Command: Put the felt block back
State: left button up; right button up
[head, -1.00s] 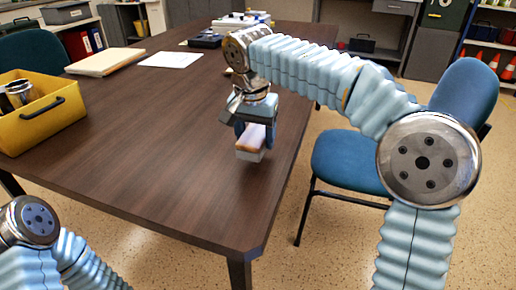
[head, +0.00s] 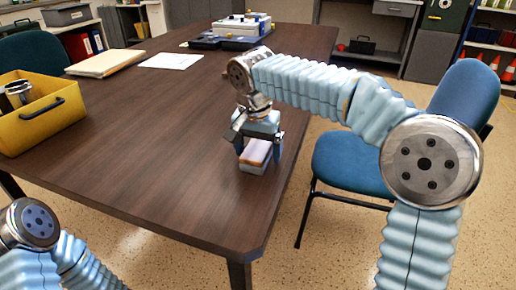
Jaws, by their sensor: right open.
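My right gripper (head: 258,152) points down over the block, open, with one finger on each side. It hides part of the block's far side. Of my left arm, only links show at the lower left; its gripper is out of view.
A yellow bin (head: 45,125) holding metal cups stands at the table's left. A folder (head: 105,63) and paper (head: 171,61) lie farther back. A dark tray (head: 205,43) and a white case (head: 241,27) are at the far end. A blue chair (head: 350,160) stands to the right.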

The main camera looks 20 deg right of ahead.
aim_at(255, 151)
jog(key=shift+r, duration=0.2)
notch_tip(255, 151, up, 12)
jog(key=s+a+p, duration=0.1)
jog(key=p, duration=0.1)
jog(key=shift+s, duration=0.2)
jog(key=shift+f, duration=0.15)
